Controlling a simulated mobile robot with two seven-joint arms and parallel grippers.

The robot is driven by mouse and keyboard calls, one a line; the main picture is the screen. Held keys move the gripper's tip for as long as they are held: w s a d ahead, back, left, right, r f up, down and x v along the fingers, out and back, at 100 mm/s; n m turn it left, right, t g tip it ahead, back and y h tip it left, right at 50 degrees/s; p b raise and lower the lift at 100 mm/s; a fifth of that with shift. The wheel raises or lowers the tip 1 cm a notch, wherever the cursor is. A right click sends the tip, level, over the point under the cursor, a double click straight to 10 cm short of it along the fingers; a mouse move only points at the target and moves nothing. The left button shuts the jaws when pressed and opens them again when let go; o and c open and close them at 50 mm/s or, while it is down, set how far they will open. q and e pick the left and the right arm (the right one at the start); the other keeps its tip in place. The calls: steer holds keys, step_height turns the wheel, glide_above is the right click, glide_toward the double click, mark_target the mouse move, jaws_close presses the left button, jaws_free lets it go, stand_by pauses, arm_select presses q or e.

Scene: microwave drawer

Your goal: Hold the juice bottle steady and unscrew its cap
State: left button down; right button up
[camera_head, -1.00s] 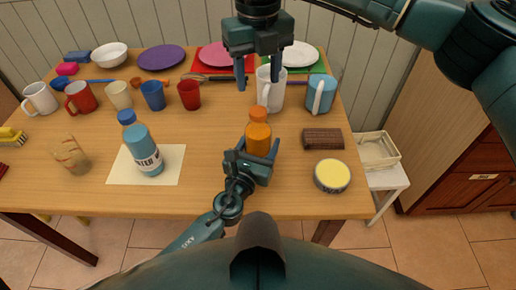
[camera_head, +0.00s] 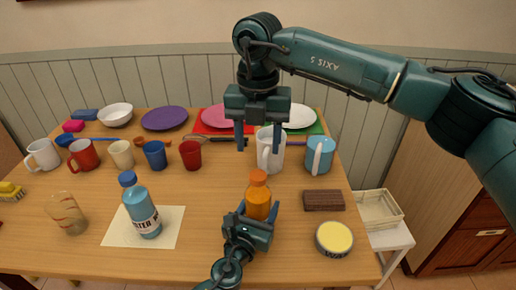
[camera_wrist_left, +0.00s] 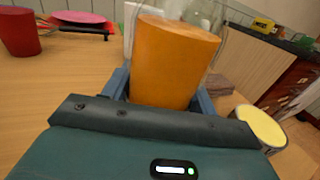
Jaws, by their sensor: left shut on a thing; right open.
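The juice bottle (camera_head: 257,202) is orange with an orange cap (camera_head: 258,177) and stands upright on the table. My left gripper (camera_head: 258,212) is shut on its body from the near side. In the left wrist view the orange bottle (camera_wrist_left: 170,62) sits between the blue fingers, and its cap is out of that view. My right gripper (camera_head: 261,140) is open and empty, pointing down. It is above and behind the cap in the head view, in front of the white pitcher, and apart from the bottle.
A white pitcher (camera_head: 270,155) and a blue mug (camera_head: 319,156) stand behind the bottle. A brown bar (camera_head: 323,201) and a yellow-topped tin (camera_head: 334,238) lie to its right. A blue water bottle (camera_head: 141,208) stands on a paper sheet at left. Table between them is clear.

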mark_target(258, 175)
steer(key=m, duration=0.8)
steer(key=shift+m, duration=0.4)
steer(key=m, duration=0.3)
steer(key=shift+m, duration=0.4)
steer(key=m, duration=0.3)
steer(key=shift+m, duration=0.4)
steer(key=shift+f, duration=4)
steer(key=shift+c, duration=0.3)
